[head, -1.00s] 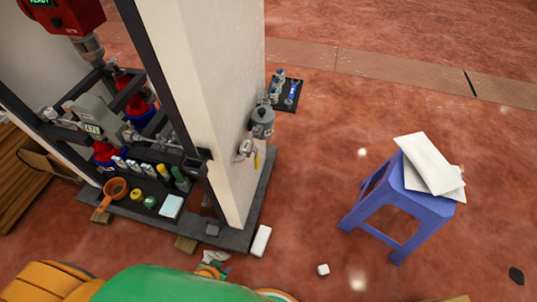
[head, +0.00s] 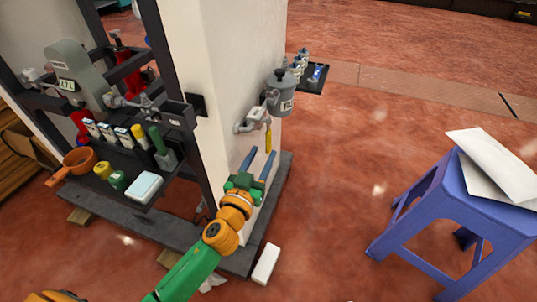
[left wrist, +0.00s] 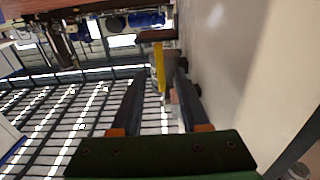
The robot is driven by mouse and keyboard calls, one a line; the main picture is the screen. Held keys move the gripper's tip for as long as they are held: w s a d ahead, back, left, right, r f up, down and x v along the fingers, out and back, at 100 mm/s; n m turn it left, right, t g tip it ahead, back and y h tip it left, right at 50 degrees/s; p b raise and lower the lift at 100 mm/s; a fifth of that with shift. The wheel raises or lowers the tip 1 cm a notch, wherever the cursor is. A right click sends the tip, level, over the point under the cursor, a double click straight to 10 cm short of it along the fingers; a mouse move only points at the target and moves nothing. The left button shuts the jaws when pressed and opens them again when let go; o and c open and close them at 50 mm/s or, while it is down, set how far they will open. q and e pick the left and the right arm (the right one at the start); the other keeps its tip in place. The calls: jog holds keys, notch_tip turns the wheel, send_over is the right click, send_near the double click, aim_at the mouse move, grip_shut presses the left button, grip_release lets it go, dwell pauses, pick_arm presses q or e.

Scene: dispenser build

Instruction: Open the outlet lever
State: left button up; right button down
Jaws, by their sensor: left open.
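The outlet lever (head: 268,138) is a short yellow handle hanging down from a grey metal valve (head: 254,121). The valve sits below a grey lidded dispenser (head: 281,95) on the side of the white wall. My left gripper (head: 262,155) is open, just below the lever, its two blue-grey fingers pointing up toward it. In the left wrist view the lever (left wrist: 159,68) shows as a yellow bar between the lines of the two fingers, near their tips. I cannot tell whether the fingers touch it. My right gripper is not in view.
The white wall (head: 227,80) stands close beside the left gripper. A dark tray (head: 312,80) with small items is behind the dispenser. A shelf with an orange pan (head: 79,160) is at left. A blue stool (head: 455,190) with white sheets stands at right; open floor lies between.

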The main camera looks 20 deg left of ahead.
aim_at(267, 146)
pick_arm(q)
jog(key=w, duration=0.5)
jog(key=shift+w+d, duration=0.1)
jog(key=shift+w, duration=0.15)
grip_shut()
dwell(1.1)
